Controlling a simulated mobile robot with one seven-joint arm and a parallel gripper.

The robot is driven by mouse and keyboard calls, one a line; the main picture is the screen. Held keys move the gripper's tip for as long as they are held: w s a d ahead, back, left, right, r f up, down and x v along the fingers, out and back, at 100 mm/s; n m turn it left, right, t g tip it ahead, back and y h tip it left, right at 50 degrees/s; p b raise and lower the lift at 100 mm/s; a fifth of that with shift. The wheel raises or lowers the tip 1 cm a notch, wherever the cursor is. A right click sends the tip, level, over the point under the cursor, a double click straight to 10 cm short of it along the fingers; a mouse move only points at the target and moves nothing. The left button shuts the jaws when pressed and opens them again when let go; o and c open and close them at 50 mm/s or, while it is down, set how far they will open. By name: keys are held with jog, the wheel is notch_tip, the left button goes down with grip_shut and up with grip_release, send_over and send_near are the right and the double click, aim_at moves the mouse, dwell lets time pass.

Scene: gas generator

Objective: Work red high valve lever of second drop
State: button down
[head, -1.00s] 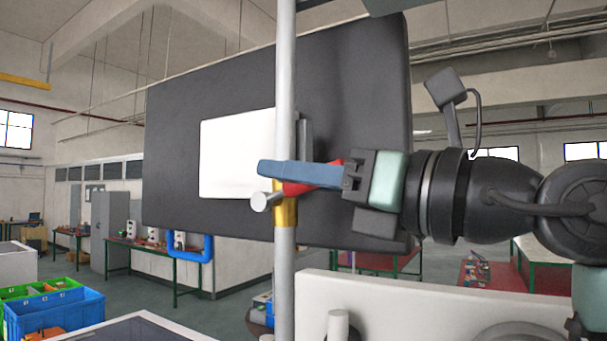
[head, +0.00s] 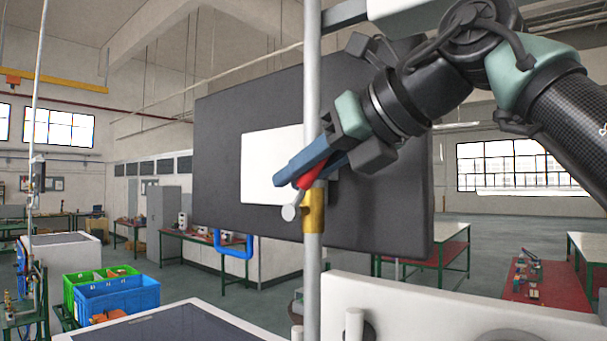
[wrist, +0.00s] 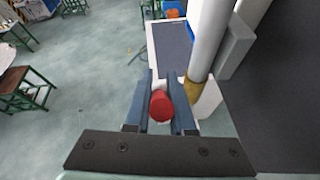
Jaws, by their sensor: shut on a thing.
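The red valve lever (head: 309,177) sits on a brass valve (head: 314,207) on a vertical grey pipe (head: 312,110). My gripper (head: 294,172) comes down at a slant from the upper right, its blue fingers closed on the lever, which is partly hidden between them. In the wrist view the lever's round red end (wrist: 161,105) lies between the two fingers (wrist: 161,88). The brass valve (wrist: 193,88) and the pipe (wrist: 208,40) are just right of the fingers there.
A dark panel (head: 400,190) with a white plate stands close behind the pipe. A white block (head: 440,310) is low at right. Blue and green crates (head: 115,297) are at lower left. A blue handle (head: 234,247) shows below the panel.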

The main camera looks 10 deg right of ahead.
jog(key=shift+r, duration=0.15)
jog(key=c, duration=0.8)
grip_release()
jog(key=shift+o, duration=0.2)
jog(key=shift+f, duration=0.2)
